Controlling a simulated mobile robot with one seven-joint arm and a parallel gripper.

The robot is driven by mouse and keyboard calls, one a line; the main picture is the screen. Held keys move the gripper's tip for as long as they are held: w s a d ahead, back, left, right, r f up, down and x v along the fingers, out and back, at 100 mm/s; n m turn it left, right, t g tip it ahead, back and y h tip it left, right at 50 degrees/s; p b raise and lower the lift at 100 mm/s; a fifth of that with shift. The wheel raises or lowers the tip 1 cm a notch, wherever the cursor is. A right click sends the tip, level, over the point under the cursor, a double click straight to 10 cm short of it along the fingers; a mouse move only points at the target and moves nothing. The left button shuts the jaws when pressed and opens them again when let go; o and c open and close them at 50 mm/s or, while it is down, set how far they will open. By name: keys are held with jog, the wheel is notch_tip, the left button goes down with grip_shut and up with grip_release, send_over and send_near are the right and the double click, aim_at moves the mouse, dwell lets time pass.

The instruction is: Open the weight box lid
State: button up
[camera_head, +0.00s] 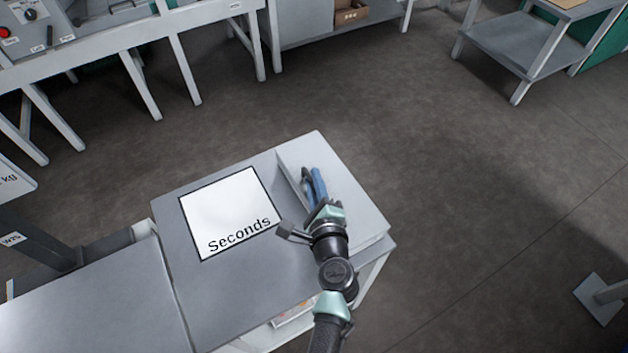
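A pale grey box (352,199) stands on the right part of a grey table top, and I take it for the weight box. Its top looks flat and closed, but my arm covers part of it and I cannot make out a lid seam or handle. My gripper (313,185) is over the left part of the box, beside its left edge. Blue and dark finger-like parts show at its end. I cannot tell whether they touch the box or how far apart they are.
A white panel marked "Seconds" (230,213) lies on the table (195,292), left of the box. Another grey surface (95,305) adjoins on the left. Benches (165,25) and a shelf cart (530,45) stand farther back. The floor to the right is largely clear.

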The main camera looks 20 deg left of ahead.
grip_shut()
dwell(1.1)
